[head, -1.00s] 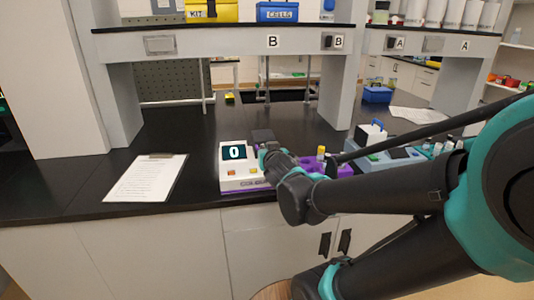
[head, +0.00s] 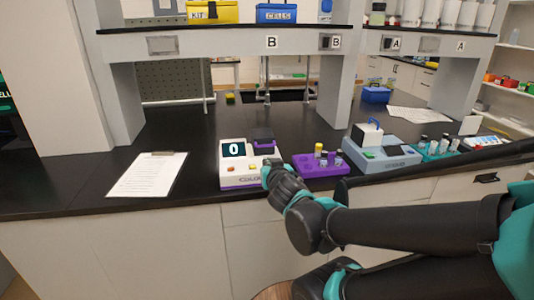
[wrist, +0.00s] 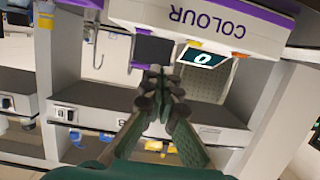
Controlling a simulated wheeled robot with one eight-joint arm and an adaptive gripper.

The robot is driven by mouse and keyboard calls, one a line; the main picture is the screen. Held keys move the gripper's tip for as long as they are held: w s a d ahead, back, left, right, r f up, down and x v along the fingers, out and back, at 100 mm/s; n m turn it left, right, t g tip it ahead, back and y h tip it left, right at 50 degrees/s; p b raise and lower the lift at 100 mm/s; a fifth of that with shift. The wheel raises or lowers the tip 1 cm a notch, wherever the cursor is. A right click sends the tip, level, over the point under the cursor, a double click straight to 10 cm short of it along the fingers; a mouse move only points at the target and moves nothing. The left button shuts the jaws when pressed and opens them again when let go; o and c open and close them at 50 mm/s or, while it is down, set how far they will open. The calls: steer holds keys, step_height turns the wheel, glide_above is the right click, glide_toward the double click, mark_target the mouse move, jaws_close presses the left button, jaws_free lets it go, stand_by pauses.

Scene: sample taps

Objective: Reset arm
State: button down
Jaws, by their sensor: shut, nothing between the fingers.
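My gripper (head: 266,172) is at the front right corner of the white colour device (head: 238,180) in the head view. In the wrist view my gripper (wrist: 160,75) is shut and empty, its dark fingertips together. The colour device (wrist: 205,25) shows upside down there, with its "COLOUR" label and a display reading 0. In the head view the arm reaches in from the right, low along the bench's front edge. Whether the fingertips touch the device cannot be told.
A purple rack (head: 312,168) with a few vials stands just right of the device. Further right are a grey-blue device (head: 378,158) and a teal tube rack (head: 434,154). A clipboard (head: 147,175) lies left. A shelf (head: 230,45) spans above the bench.

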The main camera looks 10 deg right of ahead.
steer(key=s+d+f+m+g+h, duration=0.25)
steer(key=s+d+f+g, duration=0.2)
steer(key=d+f, duration=0.45)
steer(key=s+a+f+n+g+y, duration=0.2)
steer(key=s+a+f+g, duration=0.1)
steer(key=s+f+g, duration=0.3)
step_height(320, 180, down, 4)
steer(key=s, duration=0.2)
steer(key=shift+s+a+r, duration=0.15)
steer(key=shift+s+r, duration=0.1)
steer(key=shift+s, duration=0.1)
steer(key=shift+g, duration=0.25)
